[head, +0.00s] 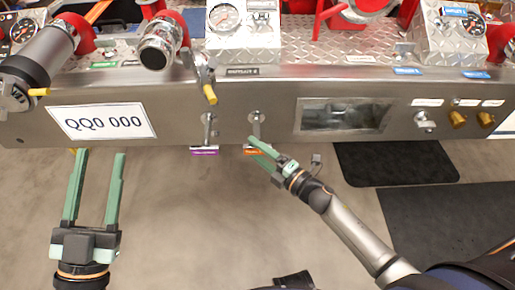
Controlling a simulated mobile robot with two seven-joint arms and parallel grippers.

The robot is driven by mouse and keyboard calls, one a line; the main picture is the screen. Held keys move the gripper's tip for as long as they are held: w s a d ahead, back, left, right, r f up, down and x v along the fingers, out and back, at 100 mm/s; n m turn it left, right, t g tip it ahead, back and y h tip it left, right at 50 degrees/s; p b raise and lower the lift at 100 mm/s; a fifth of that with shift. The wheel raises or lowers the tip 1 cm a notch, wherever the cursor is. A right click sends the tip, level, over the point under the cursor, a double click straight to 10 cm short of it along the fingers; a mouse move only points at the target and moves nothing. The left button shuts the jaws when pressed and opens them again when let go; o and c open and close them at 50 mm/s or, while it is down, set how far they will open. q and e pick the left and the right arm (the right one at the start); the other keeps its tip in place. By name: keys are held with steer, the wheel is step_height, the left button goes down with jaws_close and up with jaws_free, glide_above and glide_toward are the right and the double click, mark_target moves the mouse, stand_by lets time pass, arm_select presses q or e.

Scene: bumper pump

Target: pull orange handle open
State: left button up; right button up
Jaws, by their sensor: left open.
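The orange handle (252,152) sits low on the front of the metal bumper, at the lower end of a short metal lever, right of a purple handle (205,152). My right gripper (252,148) is at the orange handle, with its green fingertips on either side of it in the picture. The fingers partly cover the handle, and I cannot tell whether they press on it. My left gripper (98,153) is open and empty, below the bumper at the left, well away from the handle.
The metal bumper (230,90) spans the view, with a "QQ0 000" plate (103,122) at left and a recessed window (342,116) at right. Yellow knobs (457,119) sit further right. Dark mats (390,163) lie on the floor; grey floor (190,220) between my arms is clear.

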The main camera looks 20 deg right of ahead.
steer(key=shift+o, duration=0.3)
steer(key=shift+w, duration=0.1)
steer(key=shift+d, duration=0.1)
arm_select(q)
step_height(320, 180, down, 8)
steer(key=w+n+g+y+p, duration=0.1)
steer(key=w+n+g+y, duration=0.1)
steer(key=y, duration=0.1)
steer(key=shift+w+a+r+g, duration=0.2)
steer(key=shift+a+r+g, duration=0.05)
steer(key=shift+a+g, duration=0.1)
arm_select(e)
steer(key=v, duration=1.2)
steer(key=shift+s, duration=0.25)
arm_select(q)
steer(key=shift+n, duration=0.3)
arm_select(e)
steer(key=shift+r, duration=0.1)
